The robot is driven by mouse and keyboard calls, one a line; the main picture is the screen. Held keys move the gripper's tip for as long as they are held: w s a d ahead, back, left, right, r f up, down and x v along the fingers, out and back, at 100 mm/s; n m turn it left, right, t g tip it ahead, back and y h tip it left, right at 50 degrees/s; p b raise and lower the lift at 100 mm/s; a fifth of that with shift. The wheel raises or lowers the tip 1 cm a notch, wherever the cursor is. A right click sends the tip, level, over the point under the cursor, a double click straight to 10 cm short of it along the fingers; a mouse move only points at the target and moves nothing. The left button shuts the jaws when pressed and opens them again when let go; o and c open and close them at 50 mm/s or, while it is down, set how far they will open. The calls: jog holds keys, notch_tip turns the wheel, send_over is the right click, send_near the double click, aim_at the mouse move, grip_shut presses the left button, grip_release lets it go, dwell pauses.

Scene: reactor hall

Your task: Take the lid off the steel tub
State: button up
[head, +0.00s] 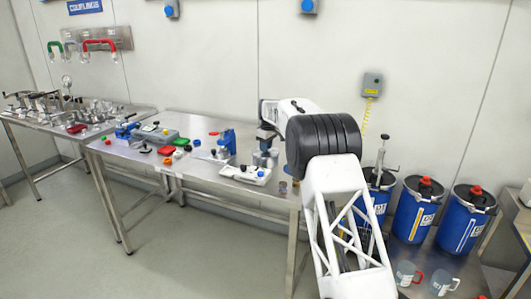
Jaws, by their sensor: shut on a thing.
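A small steel tub (264,161) stands at the right end of the steel bench, at the back of a white tray (243,175). My gripper (267,146) points down right above the tub, partly hidden by my own arm. It is shut on what appears to be the lid at the tub's top. The lid itself is too small and covered to make out. I cannot tell whether it is seated on the tub or clear of it.
Several red, green and grey parts lie further left on the bench (180,180). Blue canisters (416,212) stand on a lower table at the right, with mugs (407,273) in front.

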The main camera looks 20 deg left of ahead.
jog(key=shift+r, duration=0.25)
grip_shut()
jog(key=shift+r, duration=1.55)
jog(key=shift+s, duration=0.1)
jog(key=s+d+r, duration=0.1)
jog(key=s+d, duration=0.7)
jog(key=s, duration=0.5)
jog(key=shift+s+d+r, duration=0.15)
jog(key=shift+d+r, duration=0.1)
jog(key=w+d, duration=0.3)
jog(key=w, duration=0.4)
jog(key=w+d, duration=0.4)
jog(key=w, duration=0.3)
jog(key=shift+w+f, duration=0.15)
jog(key=shift+w, duration=0.1)
jog(key=shift+f, duration=0.1)
